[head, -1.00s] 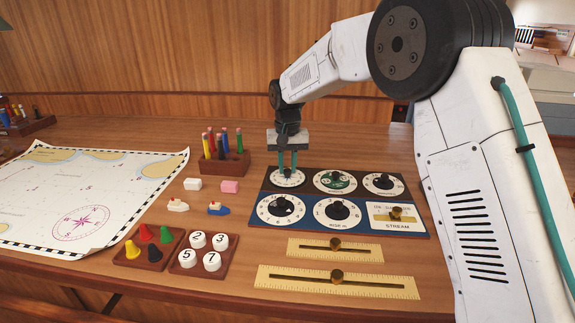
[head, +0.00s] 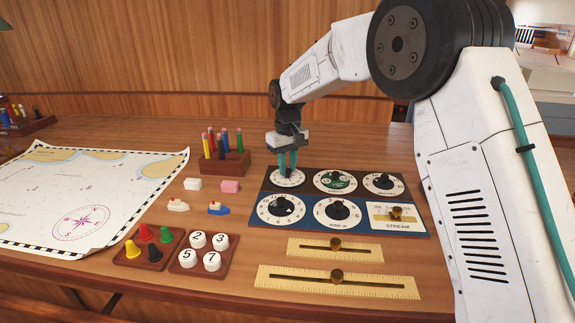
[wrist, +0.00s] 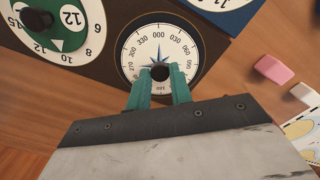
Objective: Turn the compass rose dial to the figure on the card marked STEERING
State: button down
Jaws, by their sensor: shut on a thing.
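The compass rose dial (head: 287,182) sits at the back left of the dark dial panel. In the wrist view the compass rose dial (wrist: 158,42) is a white disc with a blue star and figures around its rim, with 000 near the top of the picture. A small black knob (wrist: 160,73) stands at its middle. My gripper (wrist: 160,82) is shut on this knob, its two teal fingers on either side. In the head view my gripper (head: 287,166) reaches down onto the dial from above. The lower rim of the dial is partly hidden. I see no card marked STEERING.
Beside it are a green-centred dial (head: 335,190) and another white dial (head: 383,185). In front are two more dials and a STREAM slider (head: 396,216). A pencil block (head: 226,163) stands behind left. Toy boats, blocks, pegs and a chart (head: 60,175) lie left.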

aim_at(288, 170)
dwell(0.3)
jog(key=c, duration=1.3)
grip_release()
jog(key=shift+d, duration=0.1)
jog(key=shift+o, duration=0.2)
jog(key=shift+r, duration=0.1)
notch_tip(288, 170, up, 8)
jog(key=shift+f, duration=0.15)
